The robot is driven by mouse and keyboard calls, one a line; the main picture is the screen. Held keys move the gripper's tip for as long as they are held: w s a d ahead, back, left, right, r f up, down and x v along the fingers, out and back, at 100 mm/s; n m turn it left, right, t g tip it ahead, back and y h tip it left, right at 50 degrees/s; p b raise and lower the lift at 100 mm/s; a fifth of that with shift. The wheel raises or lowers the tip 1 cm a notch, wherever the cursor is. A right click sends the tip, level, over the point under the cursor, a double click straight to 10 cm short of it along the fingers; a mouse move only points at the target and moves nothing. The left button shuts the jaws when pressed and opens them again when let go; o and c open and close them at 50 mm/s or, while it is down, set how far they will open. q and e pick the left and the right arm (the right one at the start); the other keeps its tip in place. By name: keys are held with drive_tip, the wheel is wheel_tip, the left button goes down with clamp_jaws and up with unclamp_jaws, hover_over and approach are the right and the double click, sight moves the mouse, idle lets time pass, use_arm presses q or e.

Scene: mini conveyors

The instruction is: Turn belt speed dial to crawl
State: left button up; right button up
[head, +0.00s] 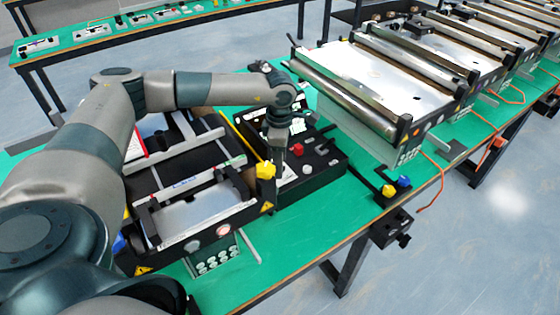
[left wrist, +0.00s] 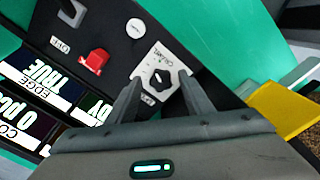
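The speed dial (left wrist: 160,79) is a black knob on a white label plate, on a black control box (head: 325,165). The plate's small lettering is only partly readable, so I cannot tell the dial's exact setting. My left gripper (head: 276,170) points down at the near-left part of the box, and the dial is hidden there in the head view. In the left wrist view the gripper (left wrist: 161,82) is open, with its fingertips on either side of the dial. I cannot tell whether they touch it. My right gripper is not in view.
The box also carries a red switch (left wrist: 97,60), a white round button (left wrist: 136,28) and display panels (left wrist: 45,80). A yellow part (head: 265,171) stands beside the gripper. A mini conveyor (head: 200,210) lies to the left, larger roller conveyors (head: 360,75) behind right.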

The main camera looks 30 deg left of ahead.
use_arm(q)
drive_tip(key=shift+r, duration=0.1)
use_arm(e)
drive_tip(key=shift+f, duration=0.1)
use_arm(q)
drive_tip(key=shift+r+b, duration=0.3)
drive_tip(key=shift+r, duration=0.25)
wheel_tip(320, 180, up, 16)
drive_tip(key=b, duration=0.4)
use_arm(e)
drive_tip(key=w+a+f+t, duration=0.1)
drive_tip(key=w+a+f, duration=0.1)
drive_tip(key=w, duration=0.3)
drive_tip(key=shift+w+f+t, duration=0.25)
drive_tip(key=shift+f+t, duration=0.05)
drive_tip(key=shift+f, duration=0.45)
